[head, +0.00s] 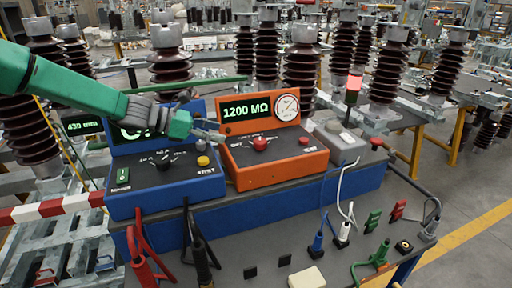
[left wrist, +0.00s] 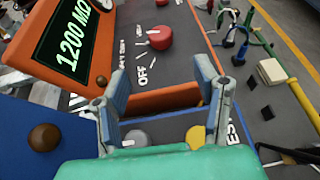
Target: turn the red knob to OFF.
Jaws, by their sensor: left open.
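The red knob (head: 260,143) sits on the sloped front panel of the orange tester (head: 284,165), whose green display reads 1200 MΩ. In the left wrist view the red knob (left wrist: 160,39) is beyond the fingertips, with a white mark on its left side. The printed OFF label (left wrist: 147,72) is on the panel just short of it. My left gripper (head: 212,133) is open and empty, to the left of the knob and apart from it. Its two fingers also show in the left wrist view (left wrist: 160,72), either side of the OFF label. My right gripper is not seen.
A blue tester (head: 165,178) with a dark knob and yellow button stands left of the orange one, under my left gripper. A grey box (head: 341,145) with a red lamp stands to the right. Cables, plugs and clips lie on the bench front.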

